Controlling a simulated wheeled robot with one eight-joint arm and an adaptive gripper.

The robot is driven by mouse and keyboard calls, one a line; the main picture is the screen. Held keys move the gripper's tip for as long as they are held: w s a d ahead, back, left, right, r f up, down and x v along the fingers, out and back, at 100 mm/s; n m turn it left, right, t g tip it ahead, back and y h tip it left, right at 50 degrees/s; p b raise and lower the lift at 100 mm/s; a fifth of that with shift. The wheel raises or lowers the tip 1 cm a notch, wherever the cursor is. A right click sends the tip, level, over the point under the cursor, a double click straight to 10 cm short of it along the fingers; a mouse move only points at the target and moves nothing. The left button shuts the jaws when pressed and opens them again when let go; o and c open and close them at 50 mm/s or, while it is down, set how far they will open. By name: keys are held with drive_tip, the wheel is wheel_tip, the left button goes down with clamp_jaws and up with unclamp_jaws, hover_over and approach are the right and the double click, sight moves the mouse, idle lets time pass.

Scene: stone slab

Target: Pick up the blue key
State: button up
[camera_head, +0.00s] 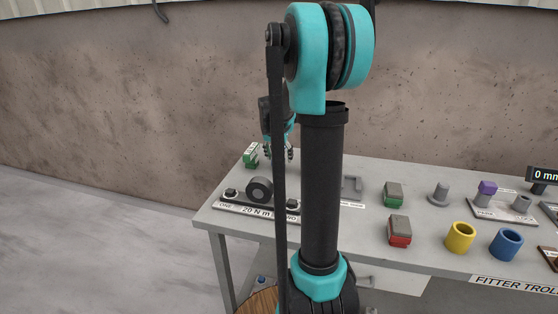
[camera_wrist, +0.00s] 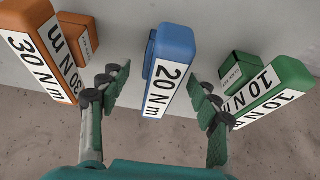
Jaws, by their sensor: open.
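The blue key (camera_wrist: 177,45) is a blue block with a white "20 N m" label, in the upper middle of the wrist view. My gripper (camera_wrist: 160,84) is open, with one finger on each side of the lower part of the blue key and visible gaps to both sides. I cannot tell how far the fingers reach down past it. In the head view my gripper (camera_head: 278,153) hangs over the far left end of the table, beside a green labelled block (camera_head: 250,156). The blue key cannot be made out there, behind my gripper and arm.
In the wrist view, an orange "30 N m" block (camera_wrist: 38,38) stands left and a green "10 N m" block (camera_wrist: 268,92) right. The grey table (camera_head: 364,214) also holds a yellow cup (camera_head: 461,238), a blue cup (camera_head: 506,244) and a red-fronted block (camera_head: 399,231). A wall stands behind.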

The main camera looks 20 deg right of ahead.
drive_tip(key=shift+x, duration=1.8)
drive_tip(key=shift+w, duration=0.15)
drive_tip(key=shift+c, duration=0.2)
drive_tip(key=shift+r, duration=0.1)
clamp_jaws()
